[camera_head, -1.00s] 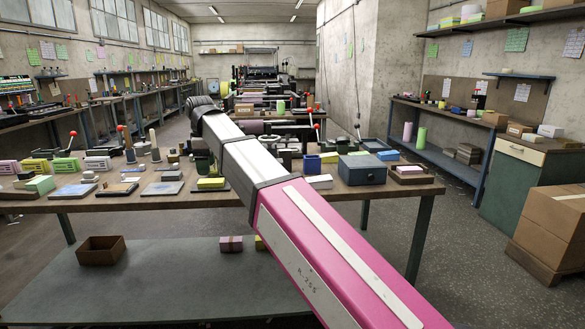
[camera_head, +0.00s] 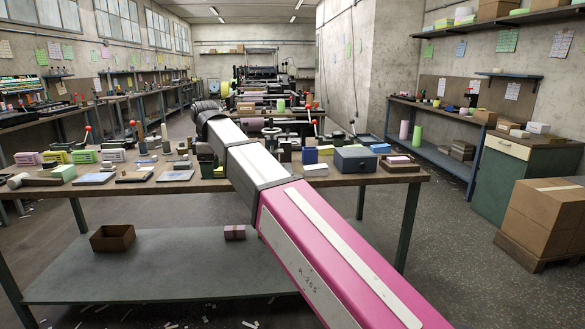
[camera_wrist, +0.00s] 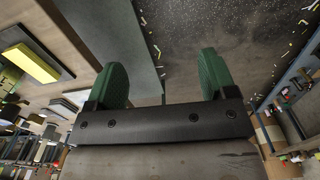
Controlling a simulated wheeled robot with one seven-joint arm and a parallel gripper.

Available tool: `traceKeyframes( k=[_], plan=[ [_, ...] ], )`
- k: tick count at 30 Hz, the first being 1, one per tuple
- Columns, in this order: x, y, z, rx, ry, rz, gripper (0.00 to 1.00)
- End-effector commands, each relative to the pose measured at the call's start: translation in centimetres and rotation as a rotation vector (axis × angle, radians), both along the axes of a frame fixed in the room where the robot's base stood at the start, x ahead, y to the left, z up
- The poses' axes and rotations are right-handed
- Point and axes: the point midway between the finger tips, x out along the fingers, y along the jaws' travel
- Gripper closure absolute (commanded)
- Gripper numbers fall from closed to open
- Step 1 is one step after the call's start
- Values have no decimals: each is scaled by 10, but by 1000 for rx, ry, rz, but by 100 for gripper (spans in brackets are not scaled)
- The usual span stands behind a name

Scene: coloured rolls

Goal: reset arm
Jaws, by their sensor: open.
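My gripper (camera_wrist: 162,82) shows in the wrist view with its two green fingers spread wide apart and nothing between them. The wrist view appears turned over, with the floor beyond the fingers and the workbench at the left. In the head view my pink and white arm reaches from the lower right up to the middle, over the workbench (camera_head: 330,182). The gripper itself cannot be made out in the head view.
The bench holds a dark box (camera_head: 356,159), small coloured blocks and flat plates. Cardboard boxes (camera_head: 545,215) stand at the right. Floor is free between them.

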Motion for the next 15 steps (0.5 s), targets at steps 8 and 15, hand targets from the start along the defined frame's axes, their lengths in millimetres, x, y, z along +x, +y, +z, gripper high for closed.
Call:
traceKeyframes(
  k=[8, 15],
  plan=[
    [11, -29, -34, -1, 1, -98, 22],
    [24, -71, -82, -2, 2, -242, 22]
  ],
)
